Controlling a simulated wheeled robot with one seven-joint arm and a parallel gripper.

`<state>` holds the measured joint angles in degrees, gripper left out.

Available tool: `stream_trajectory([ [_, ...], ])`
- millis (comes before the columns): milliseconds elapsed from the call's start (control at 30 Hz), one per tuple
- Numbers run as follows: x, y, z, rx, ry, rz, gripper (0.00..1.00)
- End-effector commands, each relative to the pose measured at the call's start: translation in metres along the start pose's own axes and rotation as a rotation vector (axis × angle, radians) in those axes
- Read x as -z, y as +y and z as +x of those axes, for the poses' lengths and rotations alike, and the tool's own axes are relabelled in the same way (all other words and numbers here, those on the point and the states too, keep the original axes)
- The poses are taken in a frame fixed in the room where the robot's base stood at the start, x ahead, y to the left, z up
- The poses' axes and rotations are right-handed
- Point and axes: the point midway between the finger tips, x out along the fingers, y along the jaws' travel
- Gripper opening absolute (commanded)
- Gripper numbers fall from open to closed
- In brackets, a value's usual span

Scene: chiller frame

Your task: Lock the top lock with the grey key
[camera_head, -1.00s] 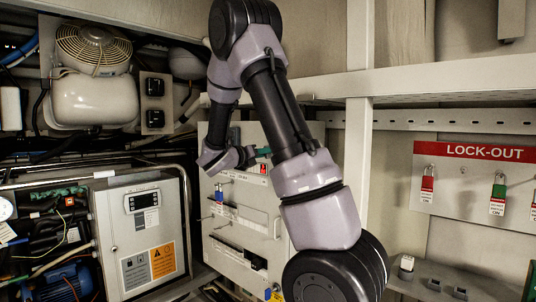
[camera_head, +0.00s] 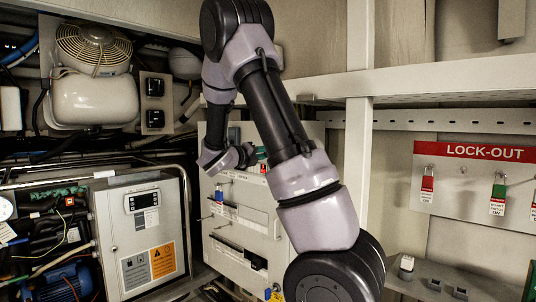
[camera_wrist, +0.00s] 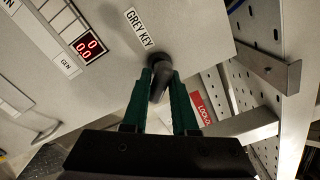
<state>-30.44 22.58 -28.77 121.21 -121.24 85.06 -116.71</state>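The grey key (camera_wrist: 158,72) is a dark grey knob-like piece standing out from the pale panel (camera_wrist: 105,50), next to a label reading GREY KEY (camera_wrist: 139,26). My gripper (camera_wrist: 162,80) has its two green fingers on either side of the key in the wrist view. The fingertips are very close to its sides; I cannot tell if they press on it. In the head view the wrist and arm largely hide the gripper, with a bit of green (camera_head: 261,151) showing at the top of the panel (camera_head: 255,212). The key and top lock are hidden there.
A red digital display (camera_wrist: 88,46) is beside the key. A metal bracket (camera_wrist: 268,68) and perforated rail stand right of the panel edge. A blue padlock (camera_head: 219,192) hangs on the panel. A LOCK-OUT board (camera_head: 475,185) with several padlocks is at the right.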

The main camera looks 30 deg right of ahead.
Motion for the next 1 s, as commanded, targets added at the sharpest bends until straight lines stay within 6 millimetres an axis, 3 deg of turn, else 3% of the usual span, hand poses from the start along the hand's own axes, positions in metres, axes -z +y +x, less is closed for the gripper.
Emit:
stream_trajectory([
  [267,0.0001,0.0001,-0.0001,0.000,0.000,-0.020,0.23],
  [500,-0.0003,0.0002,-0.0006,0.000,-0.001,-0.235,0.23],
  [800,-0.0002,0.0002,-0.0004,0.000,-0.001,-0.259,0.23],
  [1000,-0.0007,0.0003,-0.0007,0.000,-0.002,-0.450,0.23],
])
